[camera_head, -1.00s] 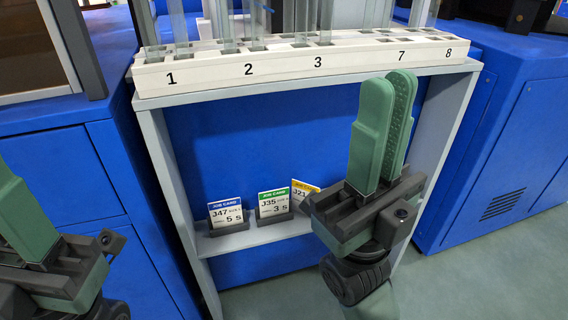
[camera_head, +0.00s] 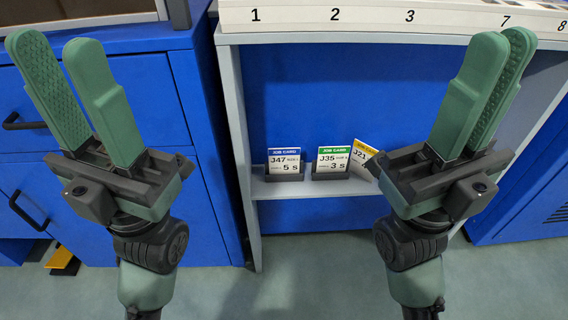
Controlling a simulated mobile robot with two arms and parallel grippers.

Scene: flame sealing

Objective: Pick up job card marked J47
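The job card J47 (camera_head: 284,160), white with a blue header, stands upright in a dark holder on the low shelf (camera_head: 315,188). The green-header card J35 (camera_head: 332,158) stands just to its right. The yellow-header card J21 (camera_head: 364,152) is tilted and partly hidden by my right gripper. My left gripper (camera_head: 62,46) is open and empty, left of the shelf and apart from the cards. My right gripper (camera_head: 508,45) is empty, right of the cards; its fingers overlap in the view but a gap shows between them.
A white numbered rack (camera_head: 380,18) sits on top of the shelf unit. Blue drawers with black handles (camera_head: 28,211) stand at the left, and a blue cabinet (camera_head: 530,205) at the right. The space in front of cards J47 and J35 is clear.

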